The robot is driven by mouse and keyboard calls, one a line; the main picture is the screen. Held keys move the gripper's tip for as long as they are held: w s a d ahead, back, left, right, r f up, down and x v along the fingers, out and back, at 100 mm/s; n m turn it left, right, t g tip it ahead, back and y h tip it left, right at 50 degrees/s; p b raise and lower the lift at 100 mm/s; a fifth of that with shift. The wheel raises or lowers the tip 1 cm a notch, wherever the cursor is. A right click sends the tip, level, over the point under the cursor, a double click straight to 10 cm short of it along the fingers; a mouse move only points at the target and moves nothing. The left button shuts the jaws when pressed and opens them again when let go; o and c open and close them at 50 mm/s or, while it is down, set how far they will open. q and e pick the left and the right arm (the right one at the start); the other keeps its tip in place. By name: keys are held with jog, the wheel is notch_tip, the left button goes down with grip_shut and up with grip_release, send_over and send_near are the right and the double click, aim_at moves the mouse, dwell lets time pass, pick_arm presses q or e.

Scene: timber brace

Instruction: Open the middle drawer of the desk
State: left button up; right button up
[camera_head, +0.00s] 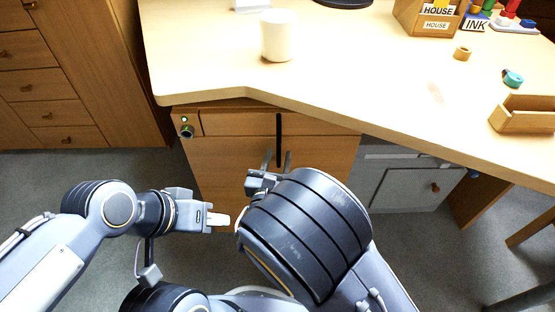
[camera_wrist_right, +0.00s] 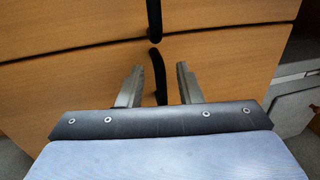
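The desk's wooden drawer stack is under the desk top, with a top drawer (camera_head: 235,124) and the middle drawer (camera_head: 225,155) below it. Both look shut. The middle drawer's black upright handle (camera_wrist_right: 159,78) shows in the right wrist view, with the upper drawer's handle (camera_wrist_right: 154,20) above it. My right gripper (camera_head: 277,158) is open at the middle drawer's front. In the wrist view its fingers (camera_wrist_right: 158,82) stand either side of the handle, with gaps on both sides. My left gripper (camera_head: 222,219) is left of my right arm, away from the handles; its fingers' opening is unclear.
A white cup (camera_head: 277,36) stands on the desk top (camera_head: 350,75). A grey cabinet (camera_head: 405,185) is right of the drawers. A wooden cabinet (camera_head: 45,85) stands at left. A small panel with a green light (camera_head: 185,120) is at the stack's upper left. My right arm hides the lower drawers.

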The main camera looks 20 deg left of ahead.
grip_shut()
jog(key=shift+s, duration=0.1)
